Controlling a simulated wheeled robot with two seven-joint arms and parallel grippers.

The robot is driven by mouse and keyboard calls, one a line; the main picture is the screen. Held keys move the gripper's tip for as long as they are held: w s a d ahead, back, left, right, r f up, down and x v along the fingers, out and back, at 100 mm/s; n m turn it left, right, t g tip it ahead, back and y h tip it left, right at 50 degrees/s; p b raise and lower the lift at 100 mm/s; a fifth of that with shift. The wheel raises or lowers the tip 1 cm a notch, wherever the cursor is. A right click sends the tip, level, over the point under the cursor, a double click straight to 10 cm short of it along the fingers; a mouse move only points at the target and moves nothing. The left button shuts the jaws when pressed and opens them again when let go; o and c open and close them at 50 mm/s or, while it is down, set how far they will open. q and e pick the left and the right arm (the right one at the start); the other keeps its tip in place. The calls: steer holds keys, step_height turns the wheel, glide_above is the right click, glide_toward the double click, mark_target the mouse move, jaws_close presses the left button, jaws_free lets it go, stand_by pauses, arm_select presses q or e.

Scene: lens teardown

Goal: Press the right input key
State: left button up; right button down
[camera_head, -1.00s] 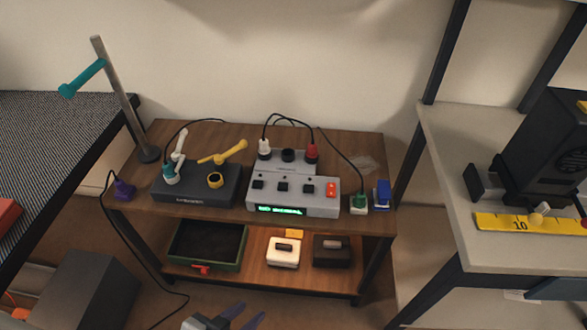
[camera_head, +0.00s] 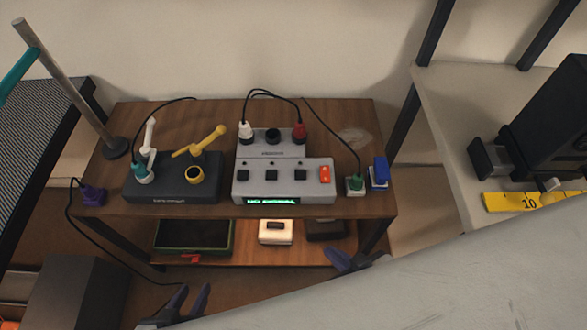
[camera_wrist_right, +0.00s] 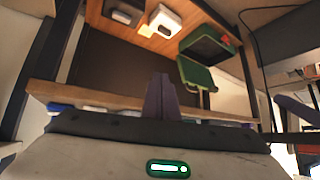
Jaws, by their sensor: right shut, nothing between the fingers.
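A grey box (camera_head: 310,191) with a green-lit display (camera_head: 270,202) stands on the wooden bench. Its front panel has a left dark key (camera_head: 243,175), a middle dark key (camera_head: 272,175), a right dark key (camera_head: 300,175) and an orange-red switch (camera_head: 325,174) at the far right. My right gripper (camera_head: 335,260) is shut and empty, in front of and below the bench top, right of the box. Its purple fingers also show in the right wrist view (camera_wrist_right: 161,97). My left gripper (camera_head: 189,300) is open and empty at the bottom, its body partly hidden.
A dark box (camera_head: 170,190) with white and yellow levers stands left of the grey box. A lower shelf holds a green-rimmed tray (camera_head: 193,252). My pale right arm covers the lower right.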

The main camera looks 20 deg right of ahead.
steer(key=w+a+r+y+p, duration=0.2)
steer(key=w+a+r+p, duration=0.1)
steer(key=w+r, duration=0.45)
step_height(320, 180, up, 14)
steer(key=f+m+g+y+p, duration=0.1)
steer(key=g+y+p, duration=0.2)
steer(key=p, duration=0.1)
glide_above(305, 176)
steer(key=shift+r, duration=0.25)
steer(key=shift+f, duration=0.15)
step_height(305, 176, down, 8)
steer(key=b, duration=0.6)
steer(key=shift+r, duration=0.2)
steer(key=shift+f, duration=0.45)
